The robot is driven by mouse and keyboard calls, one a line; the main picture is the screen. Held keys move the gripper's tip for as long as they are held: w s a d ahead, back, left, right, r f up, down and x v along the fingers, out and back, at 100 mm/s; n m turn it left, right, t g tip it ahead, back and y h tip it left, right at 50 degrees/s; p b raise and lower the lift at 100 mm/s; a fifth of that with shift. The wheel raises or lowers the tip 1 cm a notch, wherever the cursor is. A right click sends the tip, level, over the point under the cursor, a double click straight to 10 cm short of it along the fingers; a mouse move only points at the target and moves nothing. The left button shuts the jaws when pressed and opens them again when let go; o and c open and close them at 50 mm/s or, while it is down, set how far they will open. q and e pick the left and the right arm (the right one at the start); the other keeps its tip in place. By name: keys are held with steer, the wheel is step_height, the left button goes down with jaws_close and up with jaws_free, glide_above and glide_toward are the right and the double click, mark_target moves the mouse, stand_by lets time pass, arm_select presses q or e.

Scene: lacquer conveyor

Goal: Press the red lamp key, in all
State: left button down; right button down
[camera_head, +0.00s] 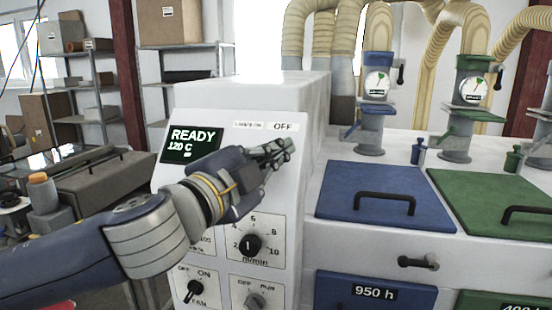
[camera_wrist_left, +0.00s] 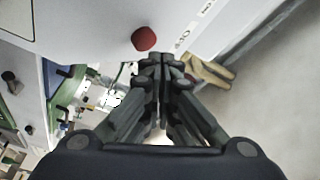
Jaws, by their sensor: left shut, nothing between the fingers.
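The red key (camera_wrist_left: 145,38) is a round red cap on the pale panel face in the left wrist view. In the head view it does not show; my left gripper and wrist cover part of the panel there. My left gripper (camera_head: 284,148) is shut and empty in front of the upper right of the white control panel (camera_head: 218,118), below the OFF label. In the left wrist view its closed fingertips (camera_wrist_left: 160,62) are just beside the red key, with a small gap in the picture; I cannot tell the depth. My right gripper is not in view.
A dark display (camera_head: 190,143) reads READY 120 C. Below are a speed knob (camera_head: 247,245) and two switches, left (camera_head: 194,289) and right (camera_head: 255,300). To the right are a blue lid (camera_head: 375,185), a green lid (camera_head: 500,190) and ducts.

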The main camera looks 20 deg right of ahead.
arm_select(q)
steer(key=shift+d+f, duration=0.1)
steer(key=shift+f, duration=0.05)
steer(key=shift+w+d+f, duration=0.1)
steer(key=shift+w, duration=0.15)
steer(key=shift+w+d+f, duration=0.2)
steer(key=shift+w+f, duration=0.1)
steer(key=shift+f, duration=0.05)
stand_by(0.8)
stand_by(0.4)
steer(key=shift+s+a+r, duration=0.45)
steer(key=shift+s+r, duration=0.1)
steer(key=s+a+r+p, duration=0.2)
steer(key=s+r, duration=0.1)
steer(key=shift+s, duration=0.15)
stand_by(0.4)
